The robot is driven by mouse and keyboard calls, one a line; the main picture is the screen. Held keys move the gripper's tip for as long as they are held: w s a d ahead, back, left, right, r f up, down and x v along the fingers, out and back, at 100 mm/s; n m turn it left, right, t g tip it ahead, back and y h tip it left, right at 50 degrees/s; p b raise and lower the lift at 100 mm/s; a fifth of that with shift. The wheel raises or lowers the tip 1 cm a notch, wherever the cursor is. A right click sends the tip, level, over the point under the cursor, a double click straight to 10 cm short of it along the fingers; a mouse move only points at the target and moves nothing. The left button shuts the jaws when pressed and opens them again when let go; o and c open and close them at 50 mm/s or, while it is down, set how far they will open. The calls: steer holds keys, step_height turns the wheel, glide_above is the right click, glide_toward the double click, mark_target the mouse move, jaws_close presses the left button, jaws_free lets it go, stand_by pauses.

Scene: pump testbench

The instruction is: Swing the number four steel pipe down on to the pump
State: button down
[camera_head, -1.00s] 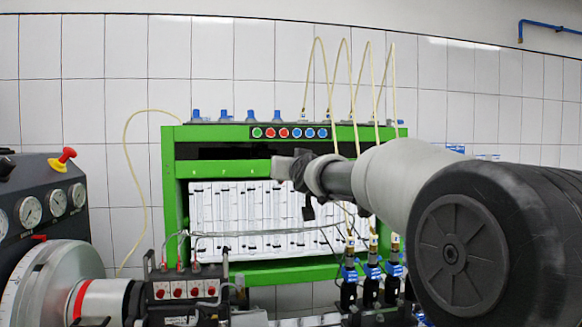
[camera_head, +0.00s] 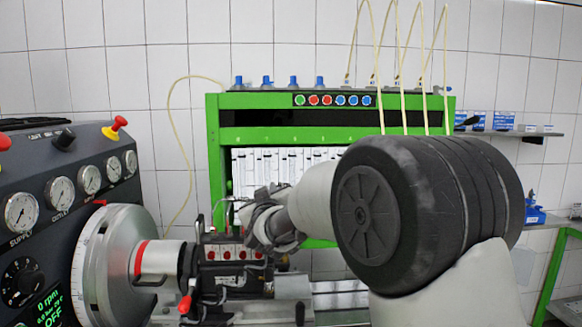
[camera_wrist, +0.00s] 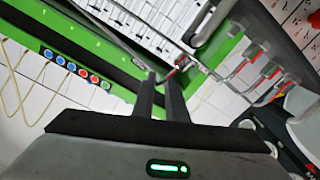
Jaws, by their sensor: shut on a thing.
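The pump (camera_head: 215,280) is a dark block with several red-and-white squares along its top, beside the large silver disc of the bench in the head view. My gripper (camera_head: 258,218) is at the pump's upper right edge, hiding part of it. In the wrist view my gripper's two dark fingers (camera_wrist: 163,80) are close together, shut on a thin steel pipe (camera_wrist: 184,66) at their tips. The pipe's number cannot be read, and its ends are hard to make out. Other bent steel pipes with red fittings (camera_wrist: 268,70) show to the right, on the pump.
A green rack (camera_head: 216,150) with glass tubes and coloured buttons stands behind the pump. The grey gauge console (camera_head: 60,200) is at the left. Thin yellowish hoses loop above the rack. A shelf with blue boxes (camera_head: 505,121) is at the right.

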steer(key=shift+n, duration=0.8)
steer(key=a+f, duration=0.1)
steer(key=f, duration=0.2)
steer(key=a+f+b, duration=0.1)
steer(key=f, duration=0.1)
steer(key=shift+a+f, duration=0.3)
steer(key=shift+a, duration=0.05)
steer(key=shift+a+f, duration=0.1)
steer(key=shift+f, duration=0.3)
steer(key=c, duration=1.9)
jaws_free()
steer(key=shift+w+f, duration=0.1)
steer(key=shift+w, duration=0.05)
steer(key=shift+a+r, duration=0.1)
steer(key=shift+r, duration=0.1)
